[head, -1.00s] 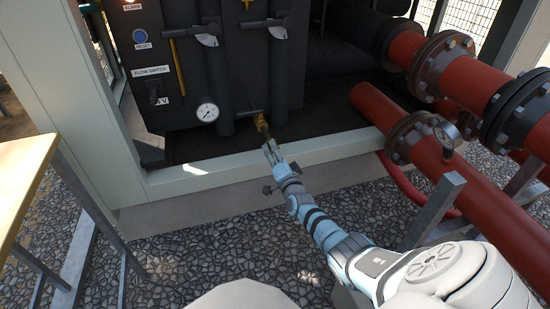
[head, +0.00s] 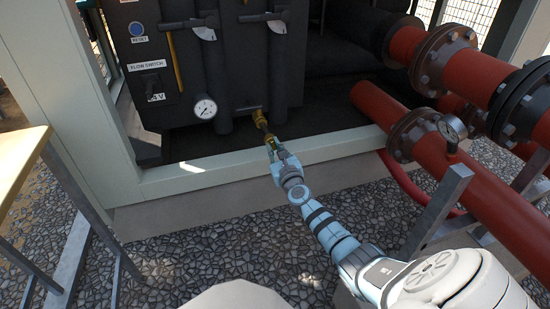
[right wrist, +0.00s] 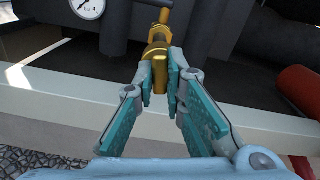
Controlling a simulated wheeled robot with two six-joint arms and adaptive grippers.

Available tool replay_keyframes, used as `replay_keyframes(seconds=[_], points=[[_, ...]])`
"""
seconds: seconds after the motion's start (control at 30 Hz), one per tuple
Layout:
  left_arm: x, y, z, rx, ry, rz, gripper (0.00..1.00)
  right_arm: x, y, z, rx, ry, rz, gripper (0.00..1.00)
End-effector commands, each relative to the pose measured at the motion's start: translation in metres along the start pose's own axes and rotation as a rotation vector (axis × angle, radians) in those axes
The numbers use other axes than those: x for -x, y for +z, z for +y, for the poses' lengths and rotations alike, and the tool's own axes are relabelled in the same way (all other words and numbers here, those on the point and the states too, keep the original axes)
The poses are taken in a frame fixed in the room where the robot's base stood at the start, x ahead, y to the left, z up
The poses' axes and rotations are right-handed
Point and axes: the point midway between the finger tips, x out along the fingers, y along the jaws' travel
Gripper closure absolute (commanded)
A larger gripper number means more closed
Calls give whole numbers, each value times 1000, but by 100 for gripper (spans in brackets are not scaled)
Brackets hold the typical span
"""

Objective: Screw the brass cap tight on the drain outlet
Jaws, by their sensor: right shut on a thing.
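The brass drain outlet (head: 261,118) sticks out low on the front of the dark chiller unit, and it also shows at the top of the right wrist view (right wrist: 161,33). The brass cap (right wrist: 159,76) is at the near end of the outlet, in line with it; I cannot tell how far its thread is engaged. My right gripper (head: 275,148) is shut on the cap, with its teal-padded fingers on either side (right wrist: 161,84). The fingers hide part of the cap. My left gripper is not in view.
A pale frame beam (head: 220,172) runs below my right gripper. A pressure gauge (head: 204,107) sits left of the outlet. Large red pipes (head: 440,185) and a grey metal post (head: 438,212) stand to the right. A wooden-topped table (head: 20,165) is at left.

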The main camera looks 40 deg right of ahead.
Motion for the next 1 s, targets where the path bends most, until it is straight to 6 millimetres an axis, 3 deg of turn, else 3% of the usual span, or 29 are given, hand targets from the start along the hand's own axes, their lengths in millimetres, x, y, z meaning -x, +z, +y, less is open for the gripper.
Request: replay_keyframes(seconds=[0.03, 0.1, 0.23, 0.33, 0.37, 0.5, 1.0], points=[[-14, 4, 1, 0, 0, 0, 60, -1, -3, 1, -305, 0, -9, 100], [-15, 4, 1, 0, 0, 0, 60, -2, 1, 0, -721, 0, -6, 100], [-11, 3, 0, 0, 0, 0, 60, -2, 4, -1, -1092, 0, -5, 100], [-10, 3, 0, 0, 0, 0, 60, -2, 4, -1, -1107, -1, -6, 100], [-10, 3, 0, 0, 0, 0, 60, -2, 5, -1, -1106, -1, -6, 84], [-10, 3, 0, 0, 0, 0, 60, -3, 5, -2, -1104, -1, -6, 66], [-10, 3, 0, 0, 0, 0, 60, -2, 2, -1, -1101, -4, -2, 62]])
